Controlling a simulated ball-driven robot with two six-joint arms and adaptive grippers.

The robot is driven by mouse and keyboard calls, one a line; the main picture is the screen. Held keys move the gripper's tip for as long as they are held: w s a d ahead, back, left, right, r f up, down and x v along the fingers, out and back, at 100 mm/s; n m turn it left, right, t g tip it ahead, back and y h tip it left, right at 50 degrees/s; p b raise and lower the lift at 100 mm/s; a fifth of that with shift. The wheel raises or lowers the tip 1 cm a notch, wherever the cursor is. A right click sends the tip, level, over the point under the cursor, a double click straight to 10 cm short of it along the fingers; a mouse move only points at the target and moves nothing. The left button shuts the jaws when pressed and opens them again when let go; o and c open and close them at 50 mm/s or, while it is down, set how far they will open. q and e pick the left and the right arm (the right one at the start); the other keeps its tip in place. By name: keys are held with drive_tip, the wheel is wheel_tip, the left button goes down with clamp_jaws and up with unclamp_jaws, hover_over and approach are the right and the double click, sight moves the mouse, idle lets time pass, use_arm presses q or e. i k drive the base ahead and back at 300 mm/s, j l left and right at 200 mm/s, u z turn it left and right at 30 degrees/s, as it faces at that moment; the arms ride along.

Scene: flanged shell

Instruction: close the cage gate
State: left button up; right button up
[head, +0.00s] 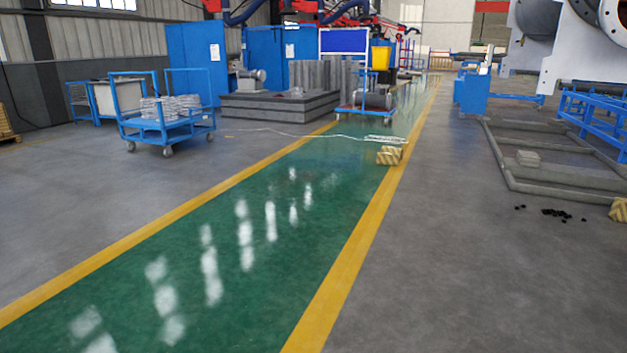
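I cannot make out a cage or a cage gate in the head view. A blue wheeled cart (165,125) with upright end frames stands at the left on the grey floor, loaded with pale grey coils or stacked parts. Behind it is another blue-framed cart or bin (108,100) with greyish panels, too small to tell whether it has a gate. Neither my left nor my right gripper is in view.
A green walkway (230,240) with yellow edge lines runs ahead, clear nearby. A yellowish block (389,155) sits by its right line. A blue trolley (368,105) stands farther on. Low grey pipe framing (520,187) and small dark bits (556,212) lie at the right.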

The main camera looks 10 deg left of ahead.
sight(204, 111)
drive_tip(key=i+j+u, duration=0.3)
drive_tip(key=i, duration=0.2)
drive_tip(key=i+j+u, duration=0.2)
drive_tip(key=i+u, duration=0.15)
drive_tip(key=i, duration=0.15)
drive_tip(key=i+u, duration=0.3)
drive_tip(key=i, duration=6.3)
drive_tip(key=i+u, duration=0.1)
drive_tip(key=i, duration=1.95)
